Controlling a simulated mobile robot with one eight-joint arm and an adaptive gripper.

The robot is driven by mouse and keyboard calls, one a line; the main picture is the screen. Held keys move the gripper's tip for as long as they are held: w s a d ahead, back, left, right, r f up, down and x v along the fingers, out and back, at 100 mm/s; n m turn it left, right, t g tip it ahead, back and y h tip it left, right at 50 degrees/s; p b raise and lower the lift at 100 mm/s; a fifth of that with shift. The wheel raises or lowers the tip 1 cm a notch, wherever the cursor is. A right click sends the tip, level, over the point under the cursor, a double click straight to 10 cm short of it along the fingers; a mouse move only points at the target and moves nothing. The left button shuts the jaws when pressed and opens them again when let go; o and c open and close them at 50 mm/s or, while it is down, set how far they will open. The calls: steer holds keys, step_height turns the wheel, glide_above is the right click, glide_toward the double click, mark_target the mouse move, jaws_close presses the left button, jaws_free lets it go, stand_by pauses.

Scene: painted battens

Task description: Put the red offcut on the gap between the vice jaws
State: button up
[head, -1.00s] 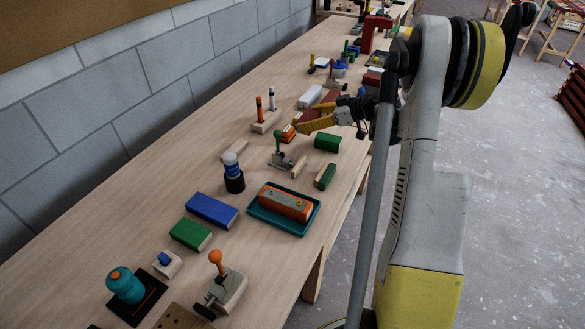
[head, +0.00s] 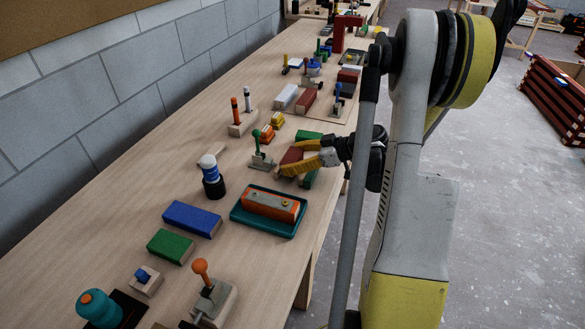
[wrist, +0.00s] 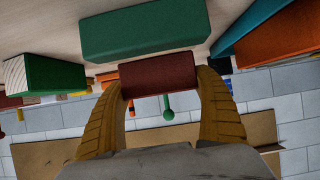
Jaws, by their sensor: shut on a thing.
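The red offcut (head: 292,158) is a dark red block. My gripper (head: 295,163), with yellow fingers, is shut on it. In the wrist view the red offcut (wrist: 160,76) lies crosswise between the fingertips of my gripper (wrist: 162,88), held above the bench. A green block (wrist: 145,30) shows just past it in the wrist view. In the head view a green block (head: 309,137) is behind the gripper and another (head: 310,178) is partly hidden by the fingers. I cannot tell for sure which parts are the vice jaws, and their gap is not clearly seen.
A teal tray (head: 238,218) with an orange block (head: 270,204) stands in front of the gripper. A green-knobbed lever fixture (head: 261,155) is close on its left. Blue (head: 192,218) and green (head: 170,246) blocks lie nearer. Bare wood is left of them.

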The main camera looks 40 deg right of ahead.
step_height(320, 180, down, 3)
steer(key=shift+r+b, duration=0.1)
steer(key=shift+b, duration=0.4)
steer(key=shift+r, duration=0.1)
steer(key=o, duration=1.3)
